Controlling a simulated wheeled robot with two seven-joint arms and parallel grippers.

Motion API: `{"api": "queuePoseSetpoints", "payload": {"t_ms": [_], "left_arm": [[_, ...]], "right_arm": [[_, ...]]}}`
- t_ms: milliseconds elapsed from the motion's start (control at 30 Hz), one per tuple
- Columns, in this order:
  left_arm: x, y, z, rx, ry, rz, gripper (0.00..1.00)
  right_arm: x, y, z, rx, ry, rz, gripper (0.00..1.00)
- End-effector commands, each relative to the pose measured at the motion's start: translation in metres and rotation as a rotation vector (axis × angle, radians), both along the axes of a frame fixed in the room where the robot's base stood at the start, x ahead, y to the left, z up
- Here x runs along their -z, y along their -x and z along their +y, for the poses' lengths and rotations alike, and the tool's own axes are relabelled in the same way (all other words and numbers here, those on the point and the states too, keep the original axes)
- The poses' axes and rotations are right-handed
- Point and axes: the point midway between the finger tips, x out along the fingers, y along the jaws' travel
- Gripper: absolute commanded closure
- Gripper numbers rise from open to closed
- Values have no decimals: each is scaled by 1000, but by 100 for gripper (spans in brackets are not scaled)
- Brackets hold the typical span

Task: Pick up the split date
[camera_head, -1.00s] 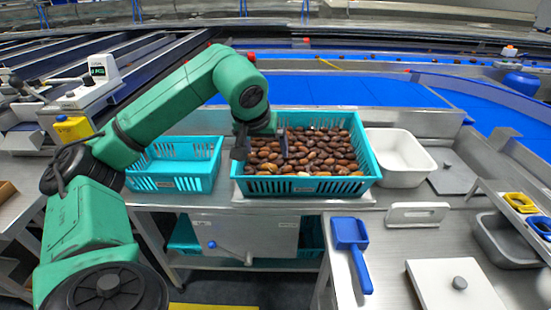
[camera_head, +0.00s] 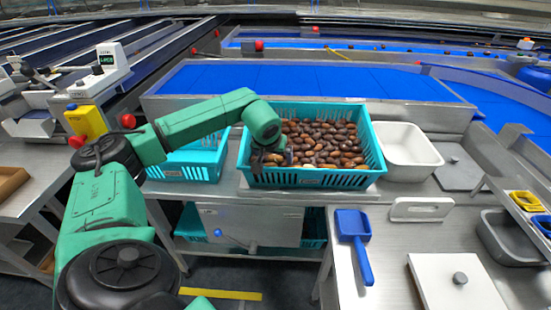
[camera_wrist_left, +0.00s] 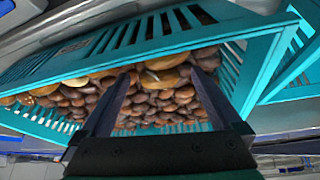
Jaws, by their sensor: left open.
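A teal slotted crate (camera_head: 314,178) full of brown dates (camera_head: 335,140) stands on the metal bench in the head view. My left gripper (camera_head: 274,158) is at the crate's left front inside corner, low over the dates. In the left wrist view its two dark fingers (camera_wrist_left: 160,88) are apart, with dates beyond and between them. A lighter tan date (camera_wrist_left: 163,79) lies between the fingertips near the crate wall (camera_wrist_left: 130,48); it appears to have a pale mark, but I cannot tell surely that it is the split one. My right gripper is not in view.
An emptier teal crate (camera_head: 190,172) stands to the left and a white tub (camera_head: 408,150) to the right. A blue scoop (camera_head: 353,228) and a white lidded board (camera_head: 455,283) lie on the right bench. A blue conveyor (camera_head: 290,80) runs behind.

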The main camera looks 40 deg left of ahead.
Motion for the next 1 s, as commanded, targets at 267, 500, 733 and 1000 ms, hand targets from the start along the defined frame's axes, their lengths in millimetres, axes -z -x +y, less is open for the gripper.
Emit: {"api": "queuePoseSetpoints", "payload": {"t_ms": [267, 500, 733, 1000], "left_arm": [[0, 0, 0, -1, 0, 0, 57], [-1, 0, 0, -1, 0, 0, 57], [-15, -1, 0, -2, 2, -4, 57], [-95, -1, -1, 0, 4, -9, 57]], "right_arm": [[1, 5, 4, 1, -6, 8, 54], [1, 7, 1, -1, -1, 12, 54], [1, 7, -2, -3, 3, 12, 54], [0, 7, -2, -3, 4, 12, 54]]}}
